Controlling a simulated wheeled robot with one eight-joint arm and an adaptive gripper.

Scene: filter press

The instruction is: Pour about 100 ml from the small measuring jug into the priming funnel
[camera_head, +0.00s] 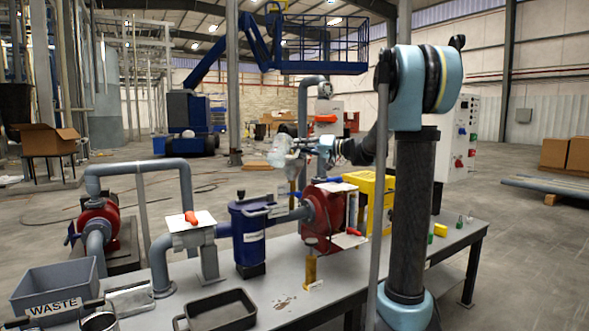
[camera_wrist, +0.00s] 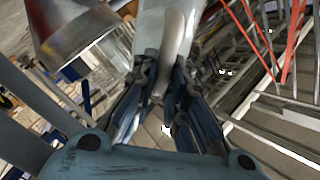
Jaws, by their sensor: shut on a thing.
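The small measuring jug (camera_head: 279,151) is clear and pale. It is held in the air above the bench's pump line and looks tilted in the head view. My gripper (camera_head: 303,147) is shut on its handle side. In the wrist view my gripper (camera_wrist: 165,78) has both fingers against a pale translucent part of the jug (camera_wrist: 168,35). A metallic conical piece (camera_wrist: 85,32), which looks like the priming funnel, shows at the upper left of the wrist view, beside the jug. The liquid level and any stream cannot be made out.
The bench (camera_head: 285,315) holds a red pump (camera_head: 325,215), a blue filter housing (camera_head: 249,235), a black tray (camera_head: 220,312) and a grey WASTE bin (camera_head: 55,290). A tall grey pipe (camera_head: 303,115) rises behind the jug. A yellow box (camera_head: 372,200) stands near my arm.

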